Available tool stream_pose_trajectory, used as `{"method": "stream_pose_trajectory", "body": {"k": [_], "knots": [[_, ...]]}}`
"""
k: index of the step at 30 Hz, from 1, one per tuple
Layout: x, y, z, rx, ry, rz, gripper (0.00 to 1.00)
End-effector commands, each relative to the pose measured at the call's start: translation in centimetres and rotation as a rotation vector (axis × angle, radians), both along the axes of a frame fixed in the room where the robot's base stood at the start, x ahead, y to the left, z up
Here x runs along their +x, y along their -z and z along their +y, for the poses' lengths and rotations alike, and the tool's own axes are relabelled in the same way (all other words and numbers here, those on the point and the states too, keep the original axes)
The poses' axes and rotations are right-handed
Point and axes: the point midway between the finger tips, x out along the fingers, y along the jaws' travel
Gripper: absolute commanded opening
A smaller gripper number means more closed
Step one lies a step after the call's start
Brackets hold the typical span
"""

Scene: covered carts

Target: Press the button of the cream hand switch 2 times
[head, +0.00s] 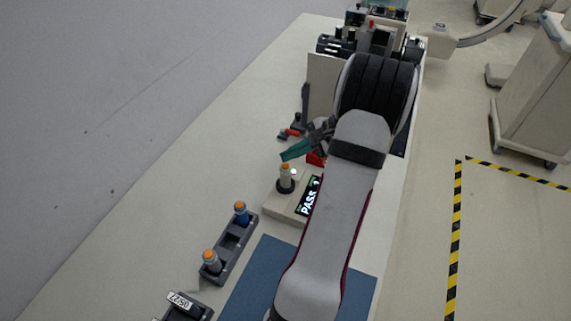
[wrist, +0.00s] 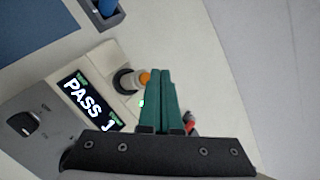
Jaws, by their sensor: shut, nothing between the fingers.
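The cream hand switch (head: 286,179) stands upright in a dark round socket on a pale test box (head: 273,208). Its orange button (head: 285,167) is on top. In the wrist view the switch (wrist: 132,82) points its orange button (wrist: 145,78) toward my fingers. My gripper (head: 285,156) has green fingers, shut together and empty, with the tips just above the button in the head view. They also show in the wrist view (wrist: 160,71), right beside the button. I cannot tell whether they touch it. The display (wrist: 88,100) reads PASS with a mark like a 1, and a small green light glows nearby.
A dark rack (head: 230,243) holds a blue hand switch (head: 241,213) and a greyish one (head: 211,261), both with orange tops. A blue mat (head: 255,280) lies on the bench. A red-handled item (head: 290,133) is behind my fingers. A labelled dark holder (head: 182,306) stands near.

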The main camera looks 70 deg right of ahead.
Motion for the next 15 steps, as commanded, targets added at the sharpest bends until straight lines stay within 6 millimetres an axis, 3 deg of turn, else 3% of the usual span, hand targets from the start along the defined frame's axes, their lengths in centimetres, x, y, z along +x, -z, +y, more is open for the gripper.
{"method": "stream_pose_trajectory", "body": {"k": [15], "knots": [[0.01,0.7,0.0,0.0,0.0,0.0,0.0]]}}
